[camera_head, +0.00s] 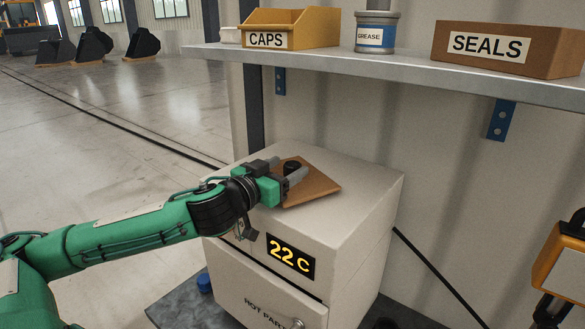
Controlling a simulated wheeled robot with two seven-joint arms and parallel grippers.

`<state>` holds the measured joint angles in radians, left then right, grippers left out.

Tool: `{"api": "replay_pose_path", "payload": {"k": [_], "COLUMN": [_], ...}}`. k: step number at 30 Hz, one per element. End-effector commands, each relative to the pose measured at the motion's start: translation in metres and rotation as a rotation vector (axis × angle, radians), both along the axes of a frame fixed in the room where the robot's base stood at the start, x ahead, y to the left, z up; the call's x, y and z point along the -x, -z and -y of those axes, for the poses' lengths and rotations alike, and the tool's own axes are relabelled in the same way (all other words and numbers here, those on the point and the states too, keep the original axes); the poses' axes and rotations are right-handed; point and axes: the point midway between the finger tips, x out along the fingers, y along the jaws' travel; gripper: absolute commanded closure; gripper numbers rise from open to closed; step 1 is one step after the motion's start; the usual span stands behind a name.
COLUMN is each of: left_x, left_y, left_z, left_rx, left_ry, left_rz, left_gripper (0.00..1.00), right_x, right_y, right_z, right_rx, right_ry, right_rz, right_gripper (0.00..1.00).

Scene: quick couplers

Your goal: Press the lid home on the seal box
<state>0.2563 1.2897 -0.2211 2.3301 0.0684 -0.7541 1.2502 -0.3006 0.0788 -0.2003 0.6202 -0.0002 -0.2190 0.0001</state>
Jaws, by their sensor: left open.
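A flat brown square panel (318,186) with a dark round knob (291,167) lies on top of the white cabinet and looks like the lid. My left gripper (285,169) is open at the panel, its two grey fingers on either side of the knob. I cannot tell whether the fingers touch the knob. The gripper hides the panel's left part. The brown box marked SEALS (490,46) stands on the shelf at upper right. I cannot tell whether its top is closed. My right gripper is not in view.
The white cabinet (365,190) shows 22 C on its front. The shelf (400,68) overhangs behind it, with a yellow CAPS bin (300,25) and a GREASE tin (376,33). An orange and black object (563,262) is at the right edge. Open floor lies left.

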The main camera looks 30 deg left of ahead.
Motion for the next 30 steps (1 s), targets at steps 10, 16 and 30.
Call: {"api": "replay_pose_path", "payload": {"k": [10,16,30], "left_x": [-0.0053,-0.0052,-0.0053], "left_y": [0.0007,0.0006,-0.0031], "left_z": [0.0016,0.0016,0.0014], "left_rx": [-0.001,-0.001,-0.001], "left_ry": [0.002,0.002,0.002], "left_rz": [0.0,0.0,0.002], "left_gripper": [0.37,0.69,0.86], "right_x": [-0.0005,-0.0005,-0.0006], "right_y": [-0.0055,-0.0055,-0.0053], "right_z": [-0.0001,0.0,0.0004], "right_rx": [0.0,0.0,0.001], "right_ry": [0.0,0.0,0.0], "right_rz": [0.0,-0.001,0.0], "right_gripper": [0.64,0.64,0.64]}}
